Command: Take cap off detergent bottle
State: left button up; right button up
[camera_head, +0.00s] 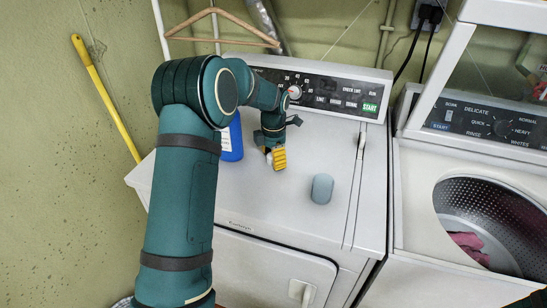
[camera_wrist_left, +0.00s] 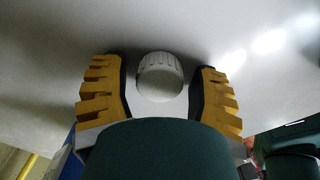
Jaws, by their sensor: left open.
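The blue detergent bottle (camera_head: 236,138) stands on the dryer top, partly hidden behind my left arm. Its top is hidden in the head view. My left gripper (camera_head: 275,158) points down over the dryer top, just right of the bottle. In the left wrist view its yellow fingers (camera_wrist_left: 160,95) are open, one on each side of a white ribbed cap (camera_wrist_left: 160,76). Gaps show between the cap and both fingers. The cap appears apart from the bottle, close to the white surface; I cannot tell whether it rests there. My right gripper is not in view.
A grey-blue rounded object (camera_head: 321,189) lies on the white dryer top (camera_head: 290,210), right of my left gripper. The dryer's control panel (camera_head: 335,93) rises behind. An open washer (camera_head: 415,200) with pink cloth (camera_head: 468,243) stands at right. A wooden hanger (camera_head: 222,26) hangs behind.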

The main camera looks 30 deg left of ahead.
pick_arm(q)
notch_tip(320, 180, up, 12)
jog(key=p, duration=0.2)
dwell(0.4)
